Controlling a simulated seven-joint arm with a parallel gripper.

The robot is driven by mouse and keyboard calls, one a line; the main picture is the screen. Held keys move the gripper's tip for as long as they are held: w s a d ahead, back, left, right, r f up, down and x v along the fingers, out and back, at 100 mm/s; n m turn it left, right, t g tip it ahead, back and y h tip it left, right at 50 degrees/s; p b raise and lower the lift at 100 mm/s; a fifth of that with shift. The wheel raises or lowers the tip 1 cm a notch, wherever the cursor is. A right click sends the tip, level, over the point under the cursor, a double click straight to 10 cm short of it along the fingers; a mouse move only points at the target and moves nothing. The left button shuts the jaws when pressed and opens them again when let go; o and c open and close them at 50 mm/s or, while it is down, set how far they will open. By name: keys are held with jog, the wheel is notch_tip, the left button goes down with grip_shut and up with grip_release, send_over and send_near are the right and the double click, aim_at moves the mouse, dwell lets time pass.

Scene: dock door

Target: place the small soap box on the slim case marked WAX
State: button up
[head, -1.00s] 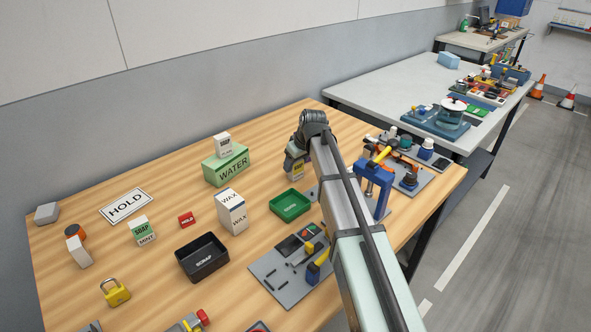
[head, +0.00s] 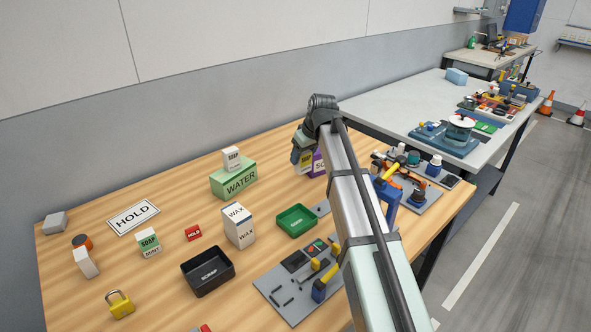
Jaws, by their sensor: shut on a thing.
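The slim white case marked WAX (head: 239,227) stands upright near the middle of the wooden table. My gripper (head: 301,158) is at the far right of the table, beyond and right of the WAX case. It is shut on a small pale box with a yellow part (head: 305,169), mostly hidden by the fingers; its label is not readable. A purple box (head: 318,163) with letters starting "SO" shows just right of it, partly behind my arm. A small white box marked SOAP (head: 232,159) sits on the green WATER box (head: 234,180). A green-and-white SOAP MINT box (head: 149,243) stands at left.
A green tray (head: 296,221) lies right of the WAX case. A black SCRAP tray (head: 208,272) is in front of it, and a red HOLD block (head: 194,233) is left. A grey tool board (head: 290,290) lies near my arm. The WAX case's top is bare.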

jog(key=s+a+r+n, duration=0.1)
jog(key=s+a+r, duration=0.1)
jog(key=a, duration=0.3)
jog(key=s+a+r+n, duration=0.1)
jog(key=s+a+r, duration=0.15)
jog(key=a, duration=0.25)
notch_tip(320, 180, up, 7)
jog(key=m, duration=0.1)
send_over(236, 212)
jog(key=shift+f, duration=4.65)
jog(key=shift+f, duration=0.2)
jog(key=o, duration=1.1)
